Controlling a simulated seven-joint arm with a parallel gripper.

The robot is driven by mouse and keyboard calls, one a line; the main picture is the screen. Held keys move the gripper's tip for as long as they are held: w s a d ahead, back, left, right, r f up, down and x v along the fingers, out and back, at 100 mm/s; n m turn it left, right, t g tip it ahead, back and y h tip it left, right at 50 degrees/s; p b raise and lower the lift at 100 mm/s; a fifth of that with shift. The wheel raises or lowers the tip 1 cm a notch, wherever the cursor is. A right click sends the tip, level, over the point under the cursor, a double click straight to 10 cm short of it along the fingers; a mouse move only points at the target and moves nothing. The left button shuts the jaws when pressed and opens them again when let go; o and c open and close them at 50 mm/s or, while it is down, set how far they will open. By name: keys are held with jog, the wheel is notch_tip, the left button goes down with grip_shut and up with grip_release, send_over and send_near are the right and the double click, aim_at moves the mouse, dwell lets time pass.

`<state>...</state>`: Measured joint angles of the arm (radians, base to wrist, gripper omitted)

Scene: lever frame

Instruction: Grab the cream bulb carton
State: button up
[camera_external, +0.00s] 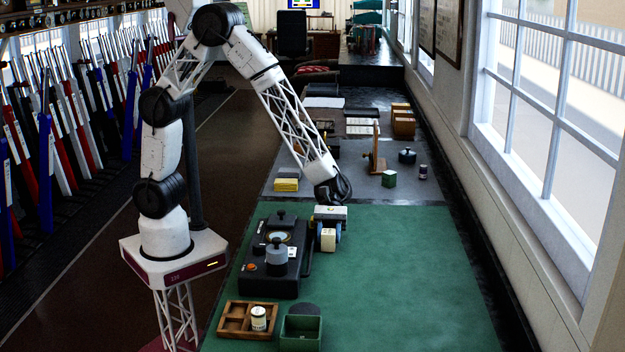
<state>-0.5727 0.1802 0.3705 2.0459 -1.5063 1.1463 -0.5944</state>
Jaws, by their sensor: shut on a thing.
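The cream bulb carton (328,241) is a small pale box over the green table top, right of a black instrument. The carton's upper part is partly hidden by the gripper.
The black instrument (271,287) with knobs stands close to the left. In front are a wooden divided tray (233,334) holding a white tin (259,318) and a green open box (301,334). A small green cube (389,179) stands farther back. The green table's right side is clear.

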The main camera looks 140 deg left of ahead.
aim_at(329, 229)
notch_tip(329, 229, up, 10)
jog(key=shift+f, duration=0.1)
dwell(0.4)
